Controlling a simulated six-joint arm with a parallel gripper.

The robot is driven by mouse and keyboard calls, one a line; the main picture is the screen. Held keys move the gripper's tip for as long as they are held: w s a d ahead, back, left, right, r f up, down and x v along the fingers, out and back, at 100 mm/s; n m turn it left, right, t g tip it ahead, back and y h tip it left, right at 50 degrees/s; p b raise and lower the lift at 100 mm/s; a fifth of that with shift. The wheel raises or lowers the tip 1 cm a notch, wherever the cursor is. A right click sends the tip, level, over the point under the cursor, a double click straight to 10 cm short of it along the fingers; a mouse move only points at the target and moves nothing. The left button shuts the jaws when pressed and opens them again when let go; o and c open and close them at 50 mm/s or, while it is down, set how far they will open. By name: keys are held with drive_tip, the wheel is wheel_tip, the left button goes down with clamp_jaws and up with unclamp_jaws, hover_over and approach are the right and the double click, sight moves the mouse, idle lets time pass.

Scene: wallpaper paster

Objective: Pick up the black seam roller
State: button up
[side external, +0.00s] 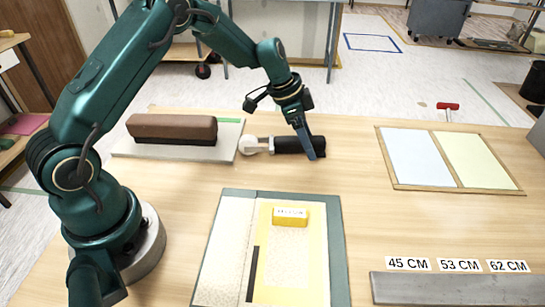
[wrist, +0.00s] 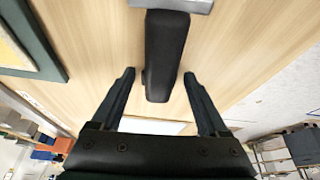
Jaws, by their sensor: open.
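The black seam roller lies on the wooden table, its black handle (side external: 290,145) pointing right and its pale roller head (side external: 250,145) at the left end. My gripper (side external: 308,150) is low at the handle in the side view. In the wrist view the black handle (wrist: 165,55) runs between the two open fingers of my gripper (wrist: 160,78), with a gap on each side. A piece of grey metal (wrist: 180,5) shows at the handle's far end in that view. The roller head's wheel is out of the wrist view.
A brown block (side external: 172,129) on a pale board (side external: 120,150) stands left of the roller. A green-edged board (side external: 340,240) with a yellow block (side external: 290,217) lies in front. A framed two-colour panel (side external: 450,190) and a grey straightedge (side external: 455,288) are at the right.

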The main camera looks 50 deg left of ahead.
drive_tip(key=shift+f, duration=0.2)
idle(0.3)
drive_tip(key=c, duration=1.1)
wheel_tip(320, 180, up, 11)
drive_tip(key=shift+f, duration=0.2)
drive_tip(key=shift+c, duration=0.2)
drive_tip(key=o, duration=0.4)
clamp_jaws()
